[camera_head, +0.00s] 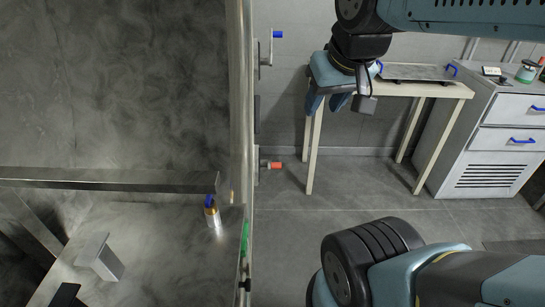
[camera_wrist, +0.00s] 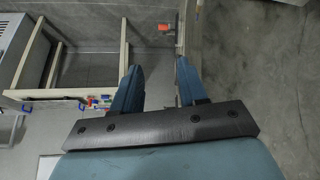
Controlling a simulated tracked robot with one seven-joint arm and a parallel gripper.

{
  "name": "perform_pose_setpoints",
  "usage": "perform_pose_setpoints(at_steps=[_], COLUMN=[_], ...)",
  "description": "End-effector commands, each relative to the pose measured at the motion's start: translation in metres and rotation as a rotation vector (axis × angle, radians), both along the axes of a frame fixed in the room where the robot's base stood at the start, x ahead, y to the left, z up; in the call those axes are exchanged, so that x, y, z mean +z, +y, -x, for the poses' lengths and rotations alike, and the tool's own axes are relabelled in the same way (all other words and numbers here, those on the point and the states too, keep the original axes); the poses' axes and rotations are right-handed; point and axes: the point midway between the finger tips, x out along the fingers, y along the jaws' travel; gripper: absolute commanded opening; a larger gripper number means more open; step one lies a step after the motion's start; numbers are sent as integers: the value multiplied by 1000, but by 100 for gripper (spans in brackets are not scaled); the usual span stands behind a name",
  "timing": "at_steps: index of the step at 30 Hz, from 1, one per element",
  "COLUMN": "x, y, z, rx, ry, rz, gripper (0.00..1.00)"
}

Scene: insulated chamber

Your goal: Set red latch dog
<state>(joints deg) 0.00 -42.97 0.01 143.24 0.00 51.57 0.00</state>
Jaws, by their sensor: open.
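The red latch dog (camera_head: 271,165) sits on the outer side of the tall metal chamber edge, its red handle pointing right. It also shows small near the top of the wrist view (camera_wrist: 165,28), beyond my fingertips. A similar dog with a blue handle (camera_head: 271,36) sits higher on the same edge. My gripper (camera_head: 327,103) hangs to the upper right of the red dog in the head view, apart from it. In the wrist view its two fingers (camera_wrist: 159,68) are spread with nothing between them.
A wooden table (camera_head: 440,90) with a metal tray (camera_head: 414,72) stands behind my gripper. A drawer cabinet (camera_head: 502,140) stands at right. The chamber interior at left holds a blue-topped bottle (camera_head: 212,215) and a grey block (camera_head: 99,258). Floor between chamber and table looks clear.

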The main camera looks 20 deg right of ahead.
Motion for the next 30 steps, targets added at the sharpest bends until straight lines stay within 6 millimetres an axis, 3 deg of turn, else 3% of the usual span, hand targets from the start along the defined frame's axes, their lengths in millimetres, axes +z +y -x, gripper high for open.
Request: perform_pose_setpoints(at_steps=[2,5,11,20,30], x=[0,0,-9,-45,-99], y=[0,0,-2,-8,-21], z=[0,-1,-15,-61,-109], rx=[0,-2,-40,-174,-335], ry=[0,3,65,269,493], rz=[0,-1,-23,-126,-294], gripper=[43,51,52,52,52])
